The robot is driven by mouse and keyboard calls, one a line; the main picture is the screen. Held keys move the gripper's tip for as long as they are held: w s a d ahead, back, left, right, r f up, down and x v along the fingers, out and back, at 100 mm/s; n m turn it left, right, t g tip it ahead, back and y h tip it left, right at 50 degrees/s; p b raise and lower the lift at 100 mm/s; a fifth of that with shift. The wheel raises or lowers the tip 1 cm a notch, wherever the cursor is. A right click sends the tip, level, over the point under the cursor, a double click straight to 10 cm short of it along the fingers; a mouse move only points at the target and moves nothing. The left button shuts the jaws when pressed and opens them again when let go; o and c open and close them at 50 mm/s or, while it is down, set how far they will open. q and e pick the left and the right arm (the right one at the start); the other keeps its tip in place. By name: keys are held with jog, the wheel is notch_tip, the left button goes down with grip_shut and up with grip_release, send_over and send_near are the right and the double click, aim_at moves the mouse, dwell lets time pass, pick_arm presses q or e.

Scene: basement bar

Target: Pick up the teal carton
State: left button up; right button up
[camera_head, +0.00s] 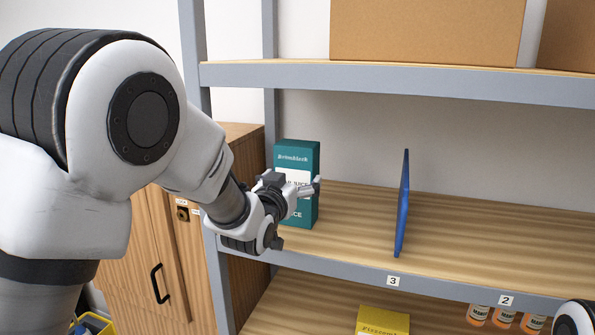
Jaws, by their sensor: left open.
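The teal carton (297,155) stands upright at the left end of the middle shelf (350,205), with white lettering on its front. My left arm reaches in from the left. My left gripper (297,212) is open in front of the carton and hides part of its front and lower left. One finger lies across the carton's middle in the picture. I cannot tell whether the fingers touch it. My right gripper is not in view; only a small part of my right arm shows at the lower right corner.
A thin blue panel (403,205) stands upright on the same shelf, right of the carton, with bare shelf between. A grey post (196,60) rises at the left. Cardboard boxes (425,30) fill the upper shelf. A yellow box (382,321) and orange-labelled jars (503,318) are below.

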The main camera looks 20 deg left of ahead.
aim_at(292, 179)
pick_arm(q)
jog(key=shift+w+r, duration=0.35)
jog(key=shift+w, duration=0.15)
jog(key=w+f, duration=0.2)
jog(key=w, duration=0.1)
jog(key=shift+w+a, duration=0.1)
jog(key=shift+w, duration=0.05)
jog(key=c, duration=0.4)
jog(key=shift+s+r, duration=0.2)
jog(key=shift+s, duration=0.1)
jog(key=c, duration=0.6)
jog(key=shift+s+r, duration=0.25)
jog(key=shift+r, duration=0.1)
jog(key=c, duration=0.5)
jog(key=shift+o, duration=0.2)
jog(key=shift+s, duration=0.1)
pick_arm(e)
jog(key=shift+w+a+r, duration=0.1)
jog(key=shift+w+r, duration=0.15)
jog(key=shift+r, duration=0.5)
